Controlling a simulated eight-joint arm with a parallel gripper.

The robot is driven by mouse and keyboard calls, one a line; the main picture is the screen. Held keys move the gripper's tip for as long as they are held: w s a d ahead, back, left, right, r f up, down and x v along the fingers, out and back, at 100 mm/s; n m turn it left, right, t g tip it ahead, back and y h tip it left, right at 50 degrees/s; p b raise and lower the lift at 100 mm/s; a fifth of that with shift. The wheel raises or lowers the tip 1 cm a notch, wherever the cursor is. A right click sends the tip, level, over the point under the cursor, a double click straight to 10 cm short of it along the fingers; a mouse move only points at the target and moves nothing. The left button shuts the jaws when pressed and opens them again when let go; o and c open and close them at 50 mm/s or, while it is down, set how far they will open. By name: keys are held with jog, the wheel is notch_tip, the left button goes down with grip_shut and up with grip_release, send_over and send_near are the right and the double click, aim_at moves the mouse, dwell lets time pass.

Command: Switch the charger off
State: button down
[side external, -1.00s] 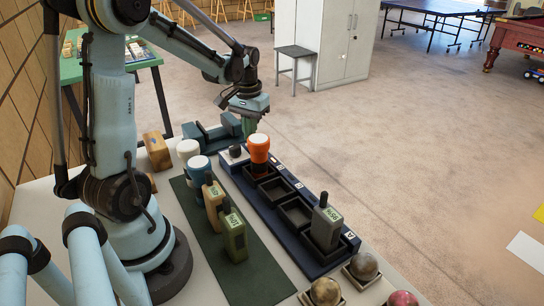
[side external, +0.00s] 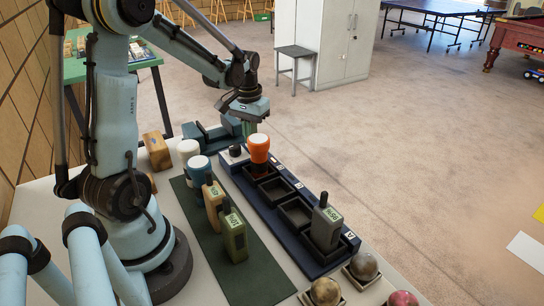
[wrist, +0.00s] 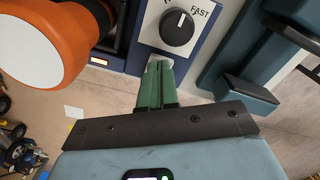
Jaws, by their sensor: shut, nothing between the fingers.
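The charger (side external: 283,237) is a long dark blue dock with a row of black bays on the table. Its black dial (side external: 235,151) is on a pale panel at the far end. In the wrist view the dial (wrist: 178,27) has a white mark pointing up, and "FAST" is printed at its upper right. Another label is cut off by the top edge. My gripper (side external: 249,132) is at the charger's far end, close to the dial. Its green fingers (wrist: 158,66) are shut and empty, with tips just below the dial's panel in the wrist view. I cannot tell whether they touch it.
A grey radio (side external: 326,226) stands in the near bay; the bays between are empty. Several devices stand on a green mat (side external: 260,286). A blue-green holder (side external: 208,138) lies left of my gripper.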

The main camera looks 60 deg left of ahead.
jog(key=shift+f, duration=0.45)
jog(key=shift+r, duration=3.55)
jog(key=d+r+m+t, duration=0.1)
jog(key=d, duration=0.2)
jog(key=d+m+t, duration=0.1)
jog(key=d, duration=0.3)
jog(key=d+r+t+y, duration=0.1)
jog(key=d, duration=0.2)
jog(key=shift+s+d+r+m, duration=0.3)
jog(key=shift+m, duration=0.1)
jog(key=s+d+m+t+h, duration=0.1)
jog(key=s+d+m+t, duration=0.2)
jog(key=d, duration=0.6)
jog(key=shift+d+f+t, duration=0.35)
jog(key=shift+f+t, duration=0.1)
jog(key=shift+t, duration=0.15)
